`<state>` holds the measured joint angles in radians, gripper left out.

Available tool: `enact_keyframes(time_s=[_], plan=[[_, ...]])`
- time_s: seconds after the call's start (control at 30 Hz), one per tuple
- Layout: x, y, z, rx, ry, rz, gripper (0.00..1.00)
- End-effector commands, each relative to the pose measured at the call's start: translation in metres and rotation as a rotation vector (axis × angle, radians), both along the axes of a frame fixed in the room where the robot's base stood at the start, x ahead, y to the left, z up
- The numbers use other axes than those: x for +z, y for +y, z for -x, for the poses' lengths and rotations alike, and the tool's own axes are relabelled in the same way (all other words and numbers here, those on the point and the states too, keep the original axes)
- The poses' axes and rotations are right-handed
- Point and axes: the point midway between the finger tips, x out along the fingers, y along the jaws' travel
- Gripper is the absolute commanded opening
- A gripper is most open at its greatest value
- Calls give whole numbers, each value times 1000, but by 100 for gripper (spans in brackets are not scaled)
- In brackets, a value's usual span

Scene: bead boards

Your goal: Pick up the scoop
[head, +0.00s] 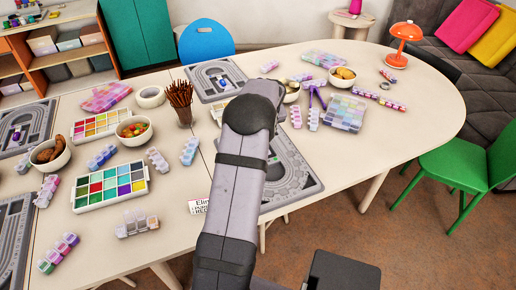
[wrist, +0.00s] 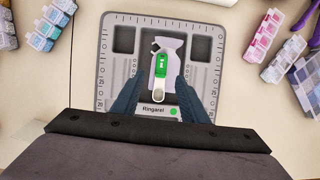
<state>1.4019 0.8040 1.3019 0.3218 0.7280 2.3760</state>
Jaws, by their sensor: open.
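The scoop (wrist: 159,67) shows in the wrist view, with a green middle and a metallic rounded end toward me. I cannot tell the height of the fingers above the board. In the head view the same board (head: 300,178) is partly covered by my arm, and the scoop is hidden there.
Bead boxes (wrist: 268,35) and a clear case (wrist: 309,80) lie right of the board; more bead boxes (wrist: 42,36) lie left. In the head view, a cup of brown sticks (head: 181,103) and bowls stand on the table.

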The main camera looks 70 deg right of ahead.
Motion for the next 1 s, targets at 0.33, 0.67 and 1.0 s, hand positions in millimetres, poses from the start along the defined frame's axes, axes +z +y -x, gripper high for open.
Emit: enact_keyframes(time_s=[0.33, 0.67, 1.0], plan=[[-18, -5, -6, 3, 1, 1, 40], [-37, -14, -11, 4, 2, -1, 40], [-64, -23, -18, 5, 2, 1, 40]])
